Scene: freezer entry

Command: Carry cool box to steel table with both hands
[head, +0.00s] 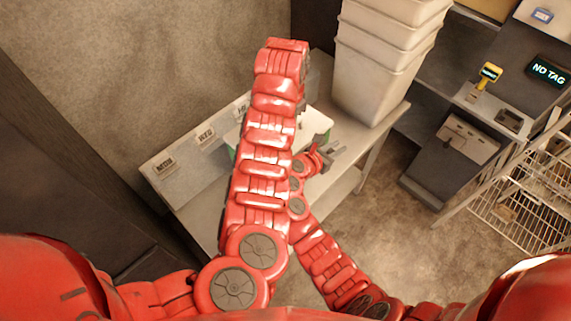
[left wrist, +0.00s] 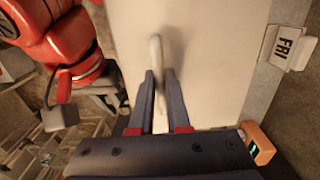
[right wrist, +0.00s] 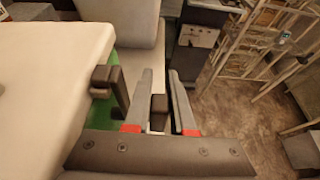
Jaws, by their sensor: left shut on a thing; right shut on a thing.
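The cool box shows in the head view as a white lid (head: 316,122) with a sliver of green body, mostly hidden behind my left arm. Its lid (left wrist: 215,60) fills the left wrist view. My left gripper (left wrist: 161,73) is shut on the white lid handle (left wrist: 156,50); the head view hides this gripper. My right gripper (head: 336,151) is at the box's right side. In the right wrist view my right gripper (right wrist: 163,74) is shut on a dark piece (right wrist: 158,108), seemingly the box's side handle. The steel table (head: 376,140) lies under and around the box; contact cannot be told.
A stack of white bins (head: 380,60) stands on the table's right end. Day labels (head: 206,134) line a ledge at the wall. A dark unit with a "NO TAG" display (head: 548,71) and a wire rack (head: 525,200) stand right. Open floor (head: 430,255) lies in front.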

